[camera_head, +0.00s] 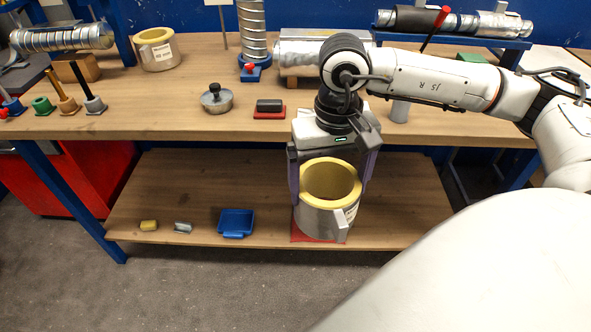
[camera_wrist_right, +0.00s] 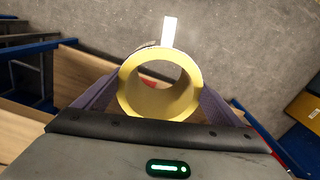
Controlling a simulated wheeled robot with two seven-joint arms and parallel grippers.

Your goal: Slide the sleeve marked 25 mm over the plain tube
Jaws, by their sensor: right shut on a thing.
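A short thick sleeve (camera_head: 318,217) with a silver outside, a yellow lining and a tab on its side is held in my right gripper (camera_head: 331,180). The fingers grip it from both sides, open end up. Its label is unreadable here. It also shows in the right wrist view (camera_wrist_right: 135,97). A similar sleeve (camera_head: 155,57) with a label stands at the back left of the bench; its small print is hard to read. A silver horizontal tube (camera_head: 300,52) lies on a support behind my right arm, which partly hides it. My left gripper is out of view.
A lower shelf (camera_head: 180,190) holds a blue tray (camera_head: 236,222) and small blocks; a red pad (camera_head: 300,236) is just below the held sleeve, contact unclear. The bench (camera_head: 150,110) holds an upright spiral duct (camera_head: 252,30), a metal weight (camera_head: 216,98) and several pegs. A rack carries a wrapped pipe (camera_head: 425,20).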

